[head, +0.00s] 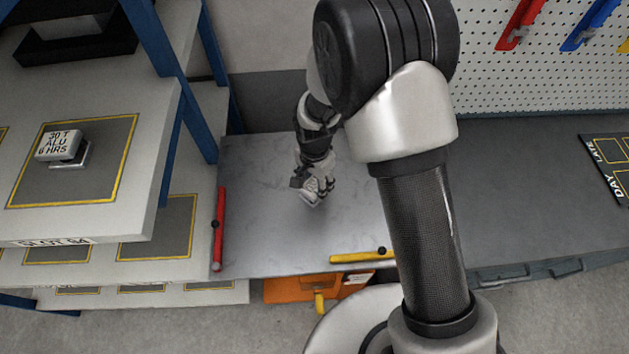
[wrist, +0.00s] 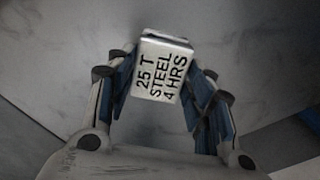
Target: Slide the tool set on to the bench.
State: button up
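The tool set is a small pale block (wrist: 160,68) marked "25 T STEEL 4 HRS", upright between my fingers in the wrist view. My gripper (wrist: 162,80) has a blue-padded finger on each side, and both seem to press on it. In the head view my gripper (head: 316,187) is low over a grey metal plate (head: 275,235), with a pale bit of the block (head: 311,199) below the fingers. I cannot tell whether the block touches the plate. The grey bench top (head: 520,190) runs on to the right, partly behind my arm.
A blue-posted rack (head: 160,35) stands left, its shelf holding another block (head: 58,146) marked "30 T ALU 6 HRS" in a yellow outline. A red bar (head: 219,225) lines the plate's left edge, a yellow bar (head: 350,257) its front. A dark board (head: 610,165) lies far right.

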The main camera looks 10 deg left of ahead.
jog(key=c, duration=0.5)
jog(key=shift+w+d+b, duration=0.1)
jog(key=shift+w+d, duration=0.65)
jog(key=shift+d, duration=2.85)
jog(key=shift+w+d+b, duration=0.1)
jog(key=shift+w+d, duration=0.7)
jog(key=shift+d, duration=2.75)
jog(key=shift+w+d+b, duration=0.1)
jog(key=shift+w+d, duration=0.65)
jog(key=shift+d, duration=2.85)
jog(key=shift+w+d+b, duration=0.15)
jog(key=shift+w+d, duration=0.55)
jog(key=shift+d, duration=2.55)
jog(key=shift+w+d+b, duration=0.2)
jog(key=shift+w+d, duration=0.45)
jog(key=shift+d, duration=2.65)
jog(key=shift+w+d+b, duration=0.15)
jog(key=shift+w+d, duration=0.55)
jog(key=shift+d, duration=2.55)
jog(key=o, duration=1.1)
